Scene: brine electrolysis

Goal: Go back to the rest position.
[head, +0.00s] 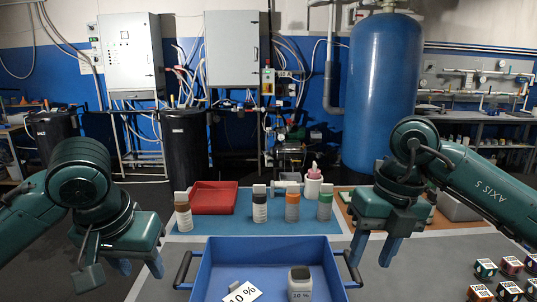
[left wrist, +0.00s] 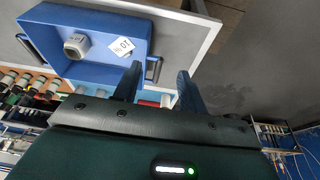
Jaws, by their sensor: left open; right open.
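My left gripper (head: 138,266) is open and empty to the left of the blue tray, at the table's left side. Its two spread fingers (left wrist: 157,84) also show in the left wrist view, with nothing between them. My right gripper (head: 374,247) is open and empty, pointing down to the right of the tray, over the grey table. The blue tray (head: 262,252) stands at the front middle of the table; it also shows in the left wrist view (left wrist: 112,74). In it are a grey-capped bottle (head: 299,284) and a white card marked 10 % (head: 243,293).
Several small labelled cubes (head: 485,268) lie at the front right. A large blue tank (head: 383,90) stands behind.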

